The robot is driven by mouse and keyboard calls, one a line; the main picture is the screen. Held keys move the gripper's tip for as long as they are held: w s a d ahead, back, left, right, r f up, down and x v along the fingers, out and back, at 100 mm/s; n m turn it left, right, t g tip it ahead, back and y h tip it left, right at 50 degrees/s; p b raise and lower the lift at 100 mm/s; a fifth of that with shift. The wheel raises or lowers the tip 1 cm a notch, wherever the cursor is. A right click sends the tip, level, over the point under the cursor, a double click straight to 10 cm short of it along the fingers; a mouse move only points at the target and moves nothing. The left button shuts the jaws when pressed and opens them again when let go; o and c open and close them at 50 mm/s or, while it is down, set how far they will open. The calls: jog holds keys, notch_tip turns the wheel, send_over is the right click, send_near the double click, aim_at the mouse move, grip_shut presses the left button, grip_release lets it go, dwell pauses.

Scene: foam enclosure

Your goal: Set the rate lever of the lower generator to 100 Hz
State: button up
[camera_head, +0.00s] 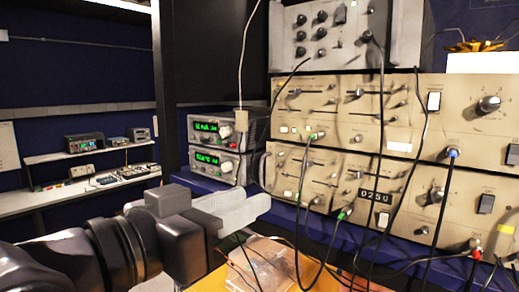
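The lower generator (408,197) is the lower of two beige panels stacked at the right. Its left part carries several horizontal slider levers (322,180), partly crossed by cables. Which one is the rate lever, its labels and its setting are too small to read. My gripper (258,208) is at the lower middle, left of the lower generator, with its pale grey fingers pointing right. It appears apart from the levers. The fingers overlap in this view, so the gap between them is unclear. I see nothing held in them.
The similar upper generator (460,118) sits directly above, under a grey unit (340,50). Black and green-plugged cables hang before the panels. Two green-display instruments (212,130) stand behind my gripper.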

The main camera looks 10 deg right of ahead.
aim_at(307, 163)
jog(key=shift+m+t, duration=0.3)
jog(key=x, duration=1.1)
jog(key=r+x, duration=0.1)
jog(key=x, duration=0.5)
jog(key=shift+a+r, duration=0.1)
jog(key=shift+r, duration=0.05)
jog(key=shift+c, duration=0.4)
grip_shut()
